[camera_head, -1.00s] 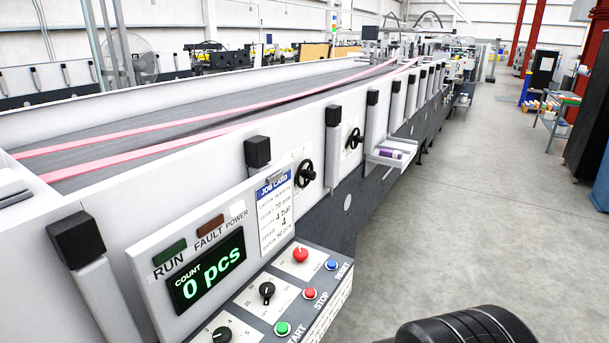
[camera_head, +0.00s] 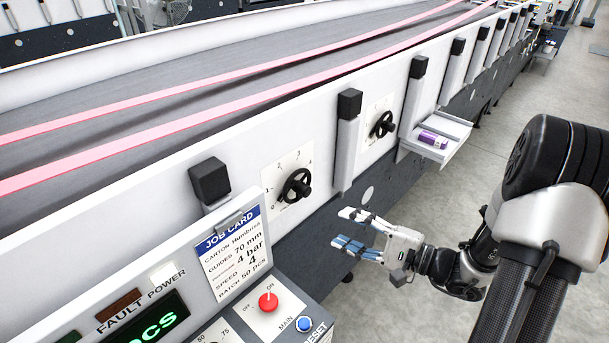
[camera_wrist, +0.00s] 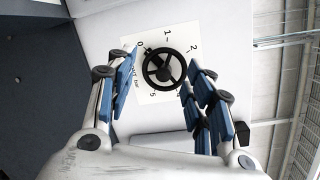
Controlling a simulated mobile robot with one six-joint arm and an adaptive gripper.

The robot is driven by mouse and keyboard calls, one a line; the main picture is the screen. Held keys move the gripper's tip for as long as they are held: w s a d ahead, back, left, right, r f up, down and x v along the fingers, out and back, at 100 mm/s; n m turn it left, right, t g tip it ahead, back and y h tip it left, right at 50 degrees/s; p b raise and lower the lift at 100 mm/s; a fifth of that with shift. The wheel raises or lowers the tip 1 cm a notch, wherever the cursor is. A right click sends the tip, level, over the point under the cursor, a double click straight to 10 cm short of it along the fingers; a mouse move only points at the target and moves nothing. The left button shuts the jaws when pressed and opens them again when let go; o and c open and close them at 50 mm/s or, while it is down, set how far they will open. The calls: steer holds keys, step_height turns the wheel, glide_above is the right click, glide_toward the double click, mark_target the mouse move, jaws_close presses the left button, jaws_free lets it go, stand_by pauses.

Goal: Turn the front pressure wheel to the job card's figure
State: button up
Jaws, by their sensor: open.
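A black handwheel (camera_head: 295,186) sits on a white numbered dial plate on the machine's side, right of the job card (camera_head: 235,252). A second black handwheel (camera_head: 382,124) is farther along. The job card's readable lines include 70 mm, 4 bar, speed 4 and 50 pcs. My gripper (camera_head: 350,229) is open and empty, in front of the panel, right of and below the nearer wheel, apart from it. In the wrist view a handwheel (camera_wrist: 164,68) on its dial lies between my open fingers (camera_wrist: 160,62); its dark knob is near the 0.
A control panel with a red main knob (camera_head: 268,302) and blue reset button (camera_head: 304,324) stands at lower left. A small shelf (camera_head: 452,150) with a purple carton (camera_head: 433,139) juts out beyond the second wheel. Black-capped posts (camera_head: 349,104) line the side. Floor at right is clear.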

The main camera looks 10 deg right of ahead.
steer(key=d+f+m+t+h, duration=0.1)
steer(key=d+m+t+h, duration=0.1)
steer(key=d, duration=0.2)
glide_toward(309, 193)
steer(key=shift+t, duration=0.4)
steer(key=x, duration=0.9)
steer(key=shift+w+a+f, duration=0.1)
steer(key=shift+a+f, duration=0.05)
steer(key=shift+a, duration=0.2)
steer(key=shift+c, duration=0.2)
steer(key=c, duration=1)
